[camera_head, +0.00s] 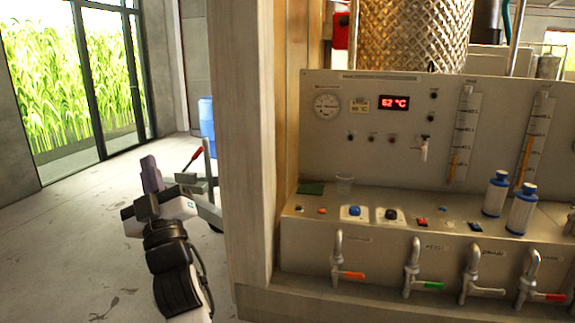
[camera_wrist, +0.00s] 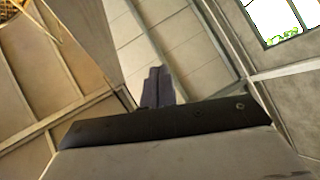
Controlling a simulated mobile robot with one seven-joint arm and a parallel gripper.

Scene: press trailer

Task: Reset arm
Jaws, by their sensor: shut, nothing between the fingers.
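My gripper (camera_head: 152,174) stands at the lower left of the head view, at the end of my black and white arm. Its fingers point upward and are shut with nothing between them. In the wrist view my gripper (camera_wrist: 158,88) shows as two dark fingers side by side, pointing up towards the ceiling (camera_wrist: 190,45). The arm is left of the wooden post (camera_head: 243,150) and apart from the control panel (camera_head: 400,150).
Several taps (camera_head: 410,268) stick out in front. A blue container (camera_head: 207,120) stands behind the arm. Bare floor (camera_head: 70,240) lies to the left.

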